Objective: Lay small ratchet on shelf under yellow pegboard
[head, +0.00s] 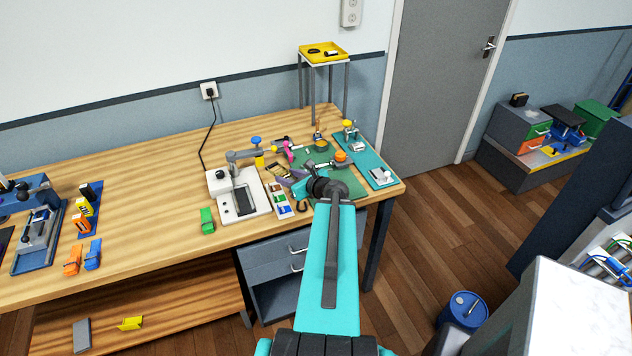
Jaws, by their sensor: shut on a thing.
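My arm reaches forward over the right part of the workbench (130,212). My gripper (311,180) is at its far end, small and dark, above or among the crowded items there. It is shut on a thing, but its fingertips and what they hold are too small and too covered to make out. I cannot pick out a small ratchet for certain. No yellow pegboard shows. A wooden lower shelf (190,312) runs under the bench at the left; a yellow item (130,323) and a grey block (82,335) are on it.
Near the gripper are a white microscope-like device (240,195), a green mat (352,190) and a teal tray (380,178). A yellow tray (318,54) stands on a tall rack behind. A blue bin (462,308) is on the floor. The bench's middle left is mostly clear.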

